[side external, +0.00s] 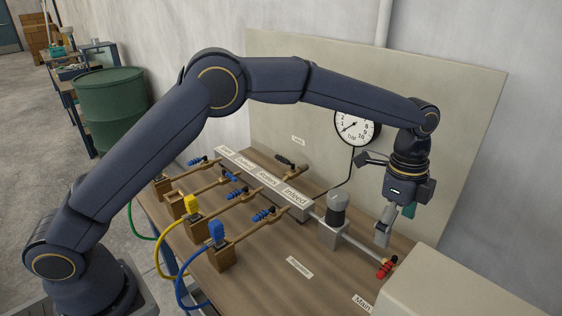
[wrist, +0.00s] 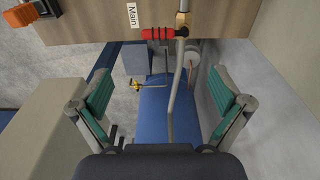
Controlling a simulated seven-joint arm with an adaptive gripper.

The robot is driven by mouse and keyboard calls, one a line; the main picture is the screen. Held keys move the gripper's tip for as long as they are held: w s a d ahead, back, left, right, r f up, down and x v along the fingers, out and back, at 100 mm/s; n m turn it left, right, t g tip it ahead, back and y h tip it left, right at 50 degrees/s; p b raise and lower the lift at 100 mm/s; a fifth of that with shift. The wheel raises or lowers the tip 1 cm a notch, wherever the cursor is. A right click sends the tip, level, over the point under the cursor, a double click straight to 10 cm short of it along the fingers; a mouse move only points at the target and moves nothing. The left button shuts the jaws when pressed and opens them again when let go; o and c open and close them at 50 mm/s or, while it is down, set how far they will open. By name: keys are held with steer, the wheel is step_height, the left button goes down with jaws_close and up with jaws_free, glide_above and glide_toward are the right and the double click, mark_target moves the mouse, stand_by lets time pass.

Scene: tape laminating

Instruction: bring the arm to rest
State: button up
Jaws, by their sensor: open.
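My gripper (side external: 396,222) hangs pointing down at the right end of the bench, above and near the red valve handle (side external: 386,267). In the wrist view my gripper (wrist: 158,100) has its two teal-padded fingers wide apart, with nothing between them. The red handle (wrist: 160,33) with its brass fitting shows at the top of that view, beyond the fingers and apart from them. A "Main" label (wrist: 132,14) is beside it.
A gauge (side external: 357,127) is on the back panel (side external: 465,110). A beige box (side external: 450,285) stands at front right. A green drum (side external: 112,105) stands left.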

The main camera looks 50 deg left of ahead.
steer(key=shift+f, duration=0.75)
steer(key=shift+r, duration=0.15)
